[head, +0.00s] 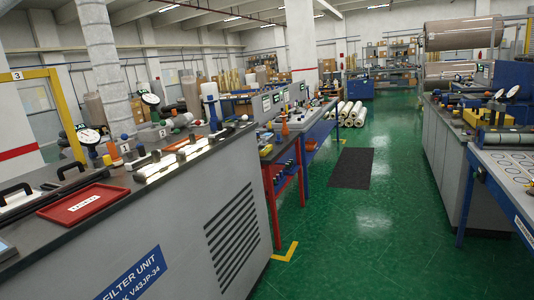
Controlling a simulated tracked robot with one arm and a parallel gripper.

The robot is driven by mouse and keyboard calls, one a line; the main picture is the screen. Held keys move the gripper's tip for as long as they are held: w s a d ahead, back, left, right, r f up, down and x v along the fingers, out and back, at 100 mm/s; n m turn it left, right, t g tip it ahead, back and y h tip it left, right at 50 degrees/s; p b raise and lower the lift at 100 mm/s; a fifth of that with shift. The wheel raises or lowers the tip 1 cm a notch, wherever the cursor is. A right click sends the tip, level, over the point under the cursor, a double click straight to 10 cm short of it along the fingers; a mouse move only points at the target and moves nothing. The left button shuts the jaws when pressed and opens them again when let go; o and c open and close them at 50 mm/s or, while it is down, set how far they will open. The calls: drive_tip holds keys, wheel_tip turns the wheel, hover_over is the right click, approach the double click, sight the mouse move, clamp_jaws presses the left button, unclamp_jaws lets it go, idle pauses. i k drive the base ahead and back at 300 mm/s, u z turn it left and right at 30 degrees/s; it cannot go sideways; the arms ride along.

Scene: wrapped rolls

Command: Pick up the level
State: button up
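I cannot pick out a level for certain at this size. Long narrow items lie on the grey cabinet's top (110,178) at the left, among them a pale bright bar (160,168) and a second one (194,149) behind it. Whether either is a level I cannot tell. My gripper is not in view.
A red tray (84,204) and dial gauges, one of them a round white dial (89,137), are on the cabinet. A blue-framed bench (505,165) stands at the right. The green floor aisle (350,220) between is open, with a dark mat (351,168) and white rolls (355,112) further back.

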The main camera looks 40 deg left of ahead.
sight(267, 149)
drive_tip(key=z, duration=0.1)
drive_tip(key=i, duration=3.95)
drive_tip(key=u, duration=0.35)
drive_tip(key=i, duration=1.3)
drive_tip(key=u, duration=0.55)
drive_tip(key=i, duration=1.3)
drive_tip(key=u, duration=1.3)
drive_tip(key=i, duration=1.55)
drive_tip(key=u, duration=0.65)
